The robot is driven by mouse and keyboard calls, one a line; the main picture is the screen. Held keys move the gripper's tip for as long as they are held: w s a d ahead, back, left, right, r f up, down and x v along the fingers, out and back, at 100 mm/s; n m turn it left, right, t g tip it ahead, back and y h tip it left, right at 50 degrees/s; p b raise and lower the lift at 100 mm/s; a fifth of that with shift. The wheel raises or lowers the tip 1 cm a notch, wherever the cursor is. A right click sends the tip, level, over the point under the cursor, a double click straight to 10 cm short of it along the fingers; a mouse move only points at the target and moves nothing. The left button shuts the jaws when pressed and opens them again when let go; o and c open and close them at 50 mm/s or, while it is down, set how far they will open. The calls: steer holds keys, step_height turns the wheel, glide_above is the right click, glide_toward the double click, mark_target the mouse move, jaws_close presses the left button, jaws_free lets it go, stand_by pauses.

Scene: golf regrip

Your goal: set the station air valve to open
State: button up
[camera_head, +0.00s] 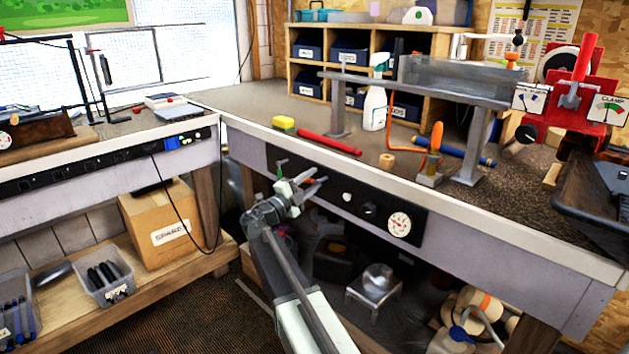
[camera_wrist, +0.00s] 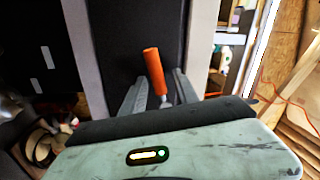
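The valve handle (camera_wrist: 154,70) is an orange lever on the dark panel (camera_wrist: 120,30) in the wrist view, tilted slightly and rising from a small metal stem. My gripper (camera_wrist: 158,88) is open, with one finger on each side of the lever's lower part. I cannot tell whether either finger touches it. In the head view my gripper (camera_head: 304,178) is at the left part of the black panel (camera_head: 330,206) on the bench front. A round white gauge (camera_head: 399,224) sits farther right on the panel.
The bench edge (camera_head: 460,205) overhangs just above the panel. A cardboard box (camera_head: 160,222) stands on the left lower shelf. A metal stool (camera_head: 374,285) is underneath.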

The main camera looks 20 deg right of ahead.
steer(key=b+v, duration=0.1)
steer(key=v, duration=0.6)
steer(key=shift+s+a, duration=0.15)
steer(key=shift+a, duration=0.25)
